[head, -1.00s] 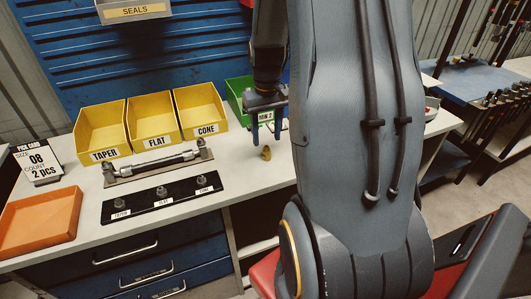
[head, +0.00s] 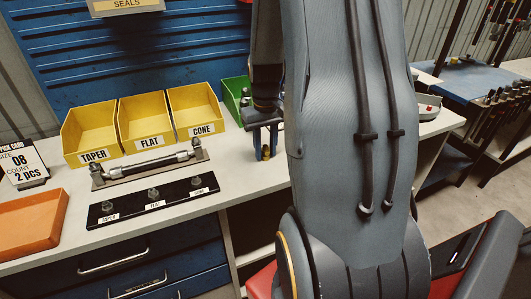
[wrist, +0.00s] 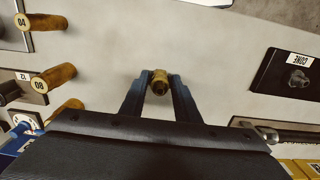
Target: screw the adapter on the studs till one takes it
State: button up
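The adapter (head: 266,154) is a small brass fitting on the bench top. It also shows in the wrist view (wrist: 160,84), between the fingertips. My gripper (head: 266,146) is lowered around it, one blue finger on each side. In the wrist view the fingertips (wrist: 161,80) are very close to its sides; I cannot tell whether they press on it. The black stud plate (head: 130,212) carries three upright studs: taper (head: 107,208), flat (head: 153,195) and cone (head: 196,181). All three studs are bare. The cone stud also shows at the right of the wrist view (wrist: 298,78).
Yellow bins (head: 145,122) labelled TAPER, FLAT and CONE stand behind a hose assembly (head: 150,165). A green bin (head: 235,92) is near my arm. An orange tray (head: 30,222) and a pick card (head: 22,165) are left. Wooden-handled tools (wrist: 52,80) lie left in the wrist view.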

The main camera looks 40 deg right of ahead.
aim_at(266, 145)
grip_shut()
notch_tip(266, 145, up, 7)
jog(key=p, duration=0.6)
jog(key=shift+r, duration=0.1)
